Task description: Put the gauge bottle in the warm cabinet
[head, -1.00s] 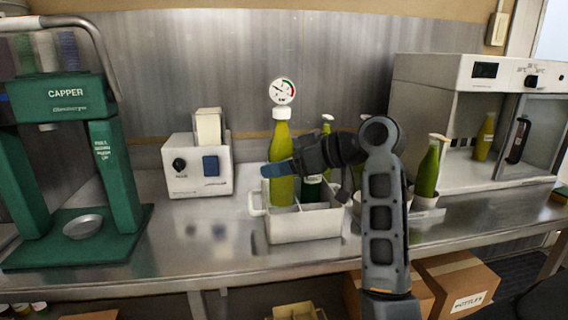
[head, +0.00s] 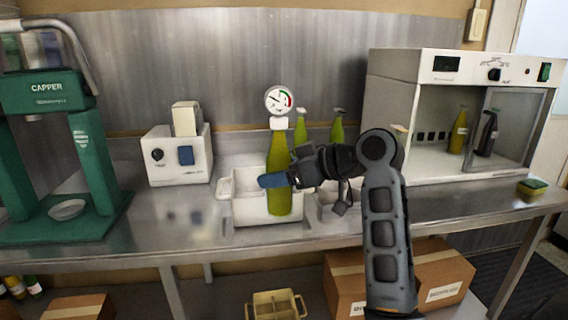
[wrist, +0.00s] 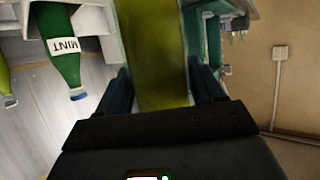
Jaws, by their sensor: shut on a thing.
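The gauge bottle (head: 278,150) is olive green with a white collar and a round dial on top. It stands upright in front of the white carrier (head: 244,210), overlapping its front wall. My gripper (head: 280,179) is shut around the bottle's body; a blue finger shows on its left. In the wrist view the bottle (wrist: 155,45) fills the space between the fingers. The warm cabinet (head: 412,115) stands at the right of the bench. Its glass door (head: 510,130) looks open at the right, and a bottle (head: 458,132) stands inside.
Other green bottles (head: 337,130) stand behind the carrier and arm. A MINT bottle (wrist: 65,50) is left in the wrist view. A white box device (head: 178,158) and green capper (head: 45,90) are at left. A sponge (head: 532,187) lies near the cabinet's front right.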

